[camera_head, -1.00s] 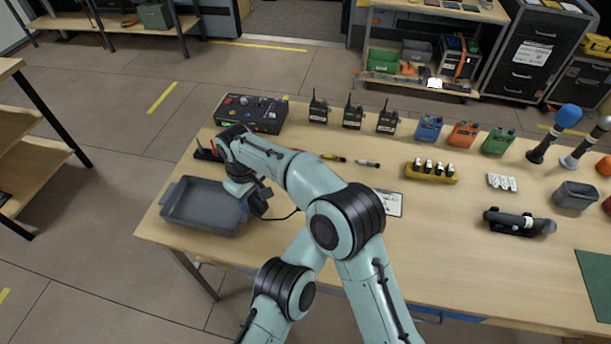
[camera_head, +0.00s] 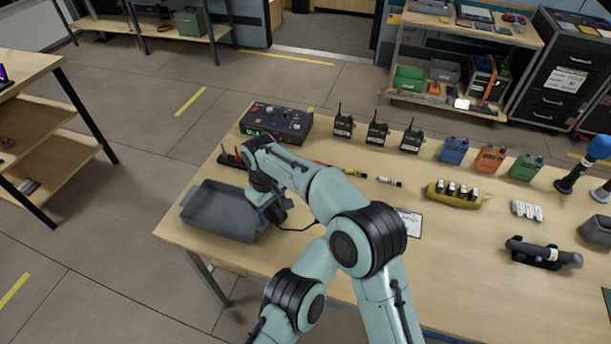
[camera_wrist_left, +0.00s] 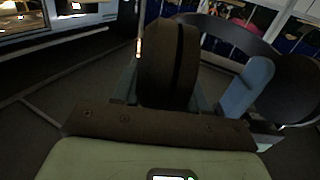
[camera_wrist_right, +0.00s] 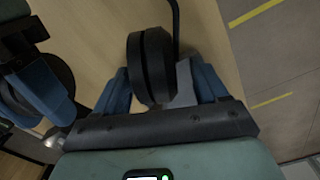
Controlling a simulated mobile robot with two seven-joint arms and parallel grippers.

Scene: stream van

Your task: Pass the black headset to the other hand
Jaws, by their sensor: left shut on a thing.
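The black headset shows best in the left wrist view, with one round ear cup (camera_wrist_left: 168,65) between my left gripper's fingers (camera_wrist_left: 165,85) and its band curving to the right. My left gripper is shut on that cup. In the right wrist view the other dark ear cup (camera_wrist_right: 150,65) lies between the blue fingers of my right gripper (camera_wrist_right: 160,85); whether they press on it is unclear. In the head view my right gripper (camera_head: 270,202) is low by the grey tray's right side. The headset is mostly hidden there by my arm.
The grey tray (camera_head: 205,222) sits at the table's left corner. A black control box (camera_head: 285,120) and several radios (camera_head: 343,125) stand behind. A yellow battery holder (camera_head: 440,195) and a clipped sheet (camera_head: 410,222) lie to the right.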

